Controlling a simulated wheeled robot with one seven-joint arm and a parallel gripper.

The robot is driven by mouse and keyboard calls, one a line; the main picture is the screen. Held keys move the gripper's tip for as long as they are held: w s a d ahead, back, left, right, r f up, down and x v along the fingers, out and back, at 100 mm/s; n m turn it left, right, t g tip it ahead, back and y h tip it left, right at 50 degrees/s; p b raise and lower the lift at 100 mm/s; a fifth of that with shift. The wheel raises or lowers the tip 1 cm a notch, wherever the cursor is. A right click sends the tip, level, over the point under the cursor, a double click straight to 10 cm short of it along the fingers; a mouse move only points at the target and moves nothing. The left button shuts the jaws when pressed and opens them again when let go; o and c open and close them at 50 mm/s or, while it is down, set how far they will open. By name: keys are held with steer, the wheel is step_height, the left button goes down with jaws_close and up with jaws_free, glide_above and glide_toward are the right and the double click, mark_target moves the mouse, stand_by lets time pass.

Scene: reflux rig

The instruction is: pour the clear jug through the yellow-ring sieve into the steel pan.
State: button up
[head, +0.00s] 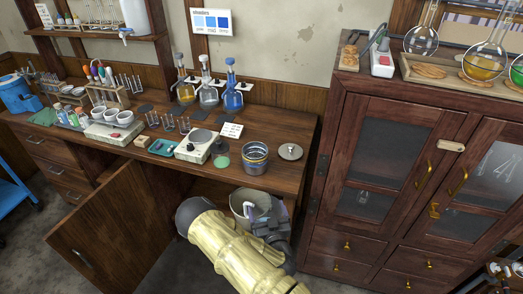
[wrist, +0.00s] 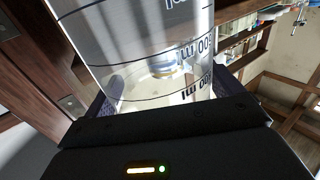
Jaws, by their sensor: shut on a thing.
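The clear jug (head: 245,207) is in my gripper (head: 266,217), in front of the bench's front edge and nearer to me than the pan. In the head view its mouth faces up and it looks roughly upright. In the wrist view the jug (wrist: 140,35) fills the space between the fingers, with black volume marks on its wall; its fill level is hard to tell. The steel pan (head: 256,167) stands on the bench near its front right, beyond the jug. A yellowish ring (head: 255,150) shows at the pan's top, seemingly the sieve; its mesh is not clear.
A round metal lid (head: 290,151) lies right of the pan. A balance (head: 194,146), a green disc (head: 222,162) and a small card (head: 231,130) are to its left. An open cupboard door (head: 120,222) juts out below the bench. A tall cabinet (head: 385,160) stands at right.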

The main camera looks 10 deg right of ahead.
steer(key=s+f, duration=0.1)
steer(key=f, duration=0.1)
steer(key=s+f, duration=0.2)
steer(key=shift+s+f, duration=0.15)
steer(key=shift+f, duration=0.2)
steer(key=shift+s+d+f, duration=0.15)
steer(key=shift+s+f, duration=0.1)
steer(key=shift+s, duration=0.05)
steer(key=shift+w, duration=0.15)
